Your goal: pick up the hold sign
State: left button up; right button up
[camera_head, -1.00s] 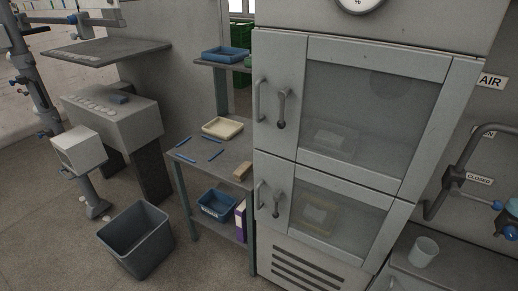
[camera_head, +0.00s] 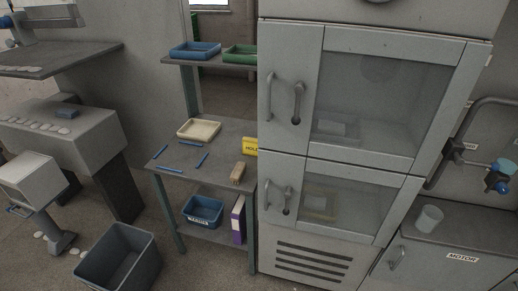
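The hold sign (camera_head: 250,146) is a small yellow plate with dark lettering. It stands at the back right of the small grey table (camera_head: 222,143), close against the left side of the tall grey cabinet. Its right part is hidden behind the cabinet edge. Neither of my grippers shows in the head view.
The table also holds a cream tray (camera_head: 199,130), several blue sticks (camera_head: 202,160) and a brown block (camera_head: 238,172). A shelf above carries a blue tray (camera_head: 195,50) and a green tray (camera_head: 240,54). The cabinet (camera_head: 310,160) blocks the right. A grey bin (camera_head: 118,262) stands on the floor at left.

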aim_at(249, 145)
jog(key=j, duration=0.25)
jog(key=i+j, duration=1.6)
jog(key=j, duration=0.15)
jog(key=l+z, duration=0.05)
